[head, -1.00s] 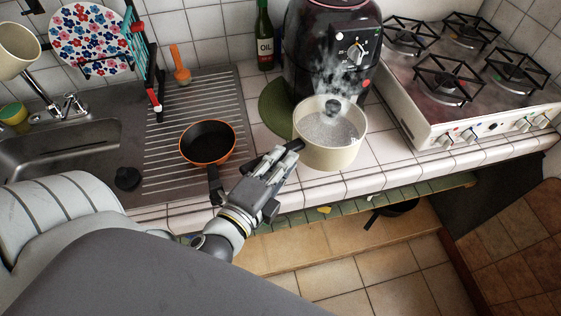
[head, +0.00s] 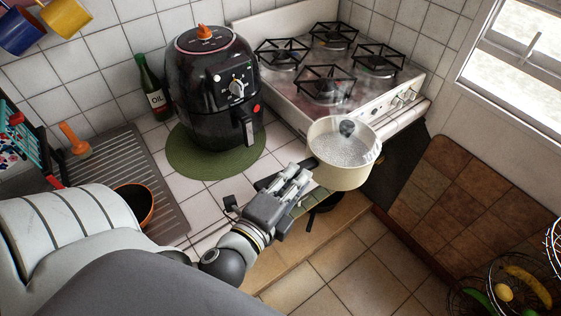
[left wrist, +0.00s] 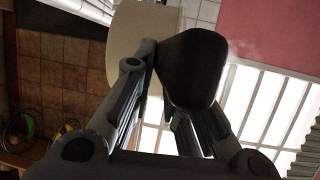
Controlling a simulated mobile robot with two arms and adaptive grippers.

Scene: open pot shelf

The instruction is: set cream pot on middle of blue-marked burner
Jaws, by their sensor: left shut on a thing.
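The cream pot (head: 340,174) has a see-through top with a dark knob and a dark handle. My left gripper (head: 298,178) is shut on that handle and holds the pot up in front of the stove's front edge. The left wrist view shows the dark handle (left wrist: 194,66) between the fingers and part of the cream pot wall (left wrist: 138,42). The white stove (head: 372,108) has several black-grated burners, including a front left one (head: 326,86) and a back left one (head: 281,54). I cannot tell which burner is blue-marked. My right gripper is out of view.
A black air fryer (head: 212,95) stands on a green mat (head: 185,160) left of the stove. The burners look empty. A tiled surface (head: 455,195) lies to the right.

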